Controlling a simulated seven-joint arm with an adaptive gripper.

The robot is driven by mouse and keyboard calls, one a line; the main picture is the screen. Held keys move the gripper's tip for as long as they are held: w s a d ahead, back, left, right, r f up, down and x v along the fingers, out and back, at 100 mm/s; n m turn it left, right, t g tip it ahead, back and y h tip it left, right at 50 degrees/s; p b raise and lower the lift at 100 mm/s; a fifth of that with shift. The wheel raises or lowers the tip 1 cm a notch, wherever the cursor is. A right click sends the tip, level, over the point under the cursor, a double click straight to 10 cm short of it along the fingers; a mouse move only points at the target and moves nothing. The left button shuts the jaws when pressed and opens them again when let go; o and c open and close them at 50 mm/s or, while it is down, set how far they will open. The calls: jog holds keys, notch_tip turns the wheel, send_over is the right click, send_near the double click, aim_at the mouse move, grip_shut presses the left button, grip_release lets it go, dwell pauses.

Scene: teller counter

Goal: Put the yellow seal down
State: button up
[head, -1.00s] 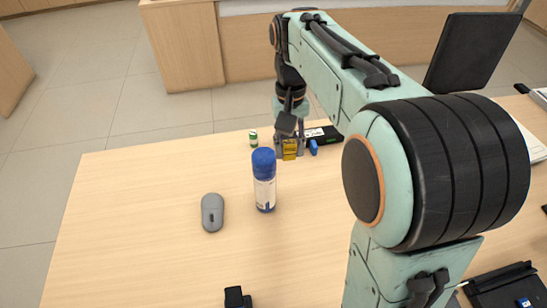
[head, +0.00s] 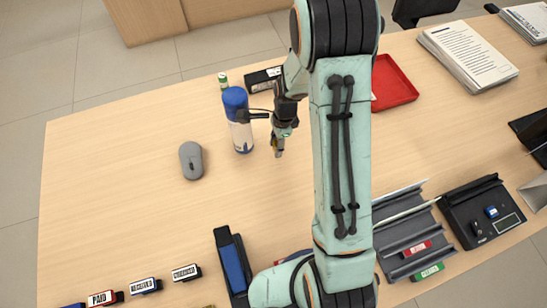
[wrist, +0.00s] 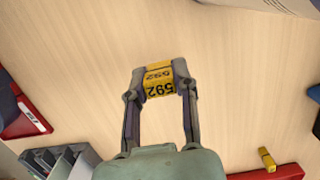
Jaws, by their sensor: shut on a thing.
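The yellow seal (wrist: 159,80), marked 592, is held between the two fingertips of my gripper (wrist: 160,84) in the wrist view. In the head view my gripper (head: 278,145) points down over the table (head: 120,200), just right of the blue-capped bottle. Only a small yellow patch of the seal (head: 274,144) shows there, the rest being hidden by the fingers. Bare wood shows around the seal in the wrist view. I cannot tell how high it is above the table. Another small yellow piece (wrist: 266,158) lies at lower right in the wrist view.
The blue-capped bottle (head: 241,138) stands close left of my gripper. A grey mouse (head: 191,160) lies farther left. A black box (head: 262,79) and a red tray (head: 395,83) lie behind. Several stamps line the near edge. The table between is clear.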

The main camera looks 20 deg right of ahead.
aim_at(276, 160)
jog(key=shift+f, duration=2.15)
jog(key=shift+f, duration=0.1)
jog(key=o, duration=0.8)
notch_tip(276, 160, up, 12)
jog(key=d+f, duration=0.1)
jog(key=s+a+r+n, duration=0.1)
jog(key=s+r+n, duration=0.2)
jog(key=s+a+r+n, duration=0.2)
jog(key=s+r+n, duration=0.2)
jog(key=s+a+r+n, duration=0.1)
jog(key=s+r+n, duration=0.2)
jog(key=shift+s+a+r+n, duration=0.2)
jog(key=shift+s+r+n, duration=0.1)
jog(key=shift+r, duration=0.1)
jog(key=shift+o, duration=0.4)
jog(key=s+a+r+n, duration=0.1)
jog(key=s+r+n, duration=0.1)
jog(key=s+n, duration=0.6)
jog(key=shift+s+a+n+h, duration=0.3)
jog(key=shift+s+a, duration=0.05)
jog(key=shift+s, duration=0.55)
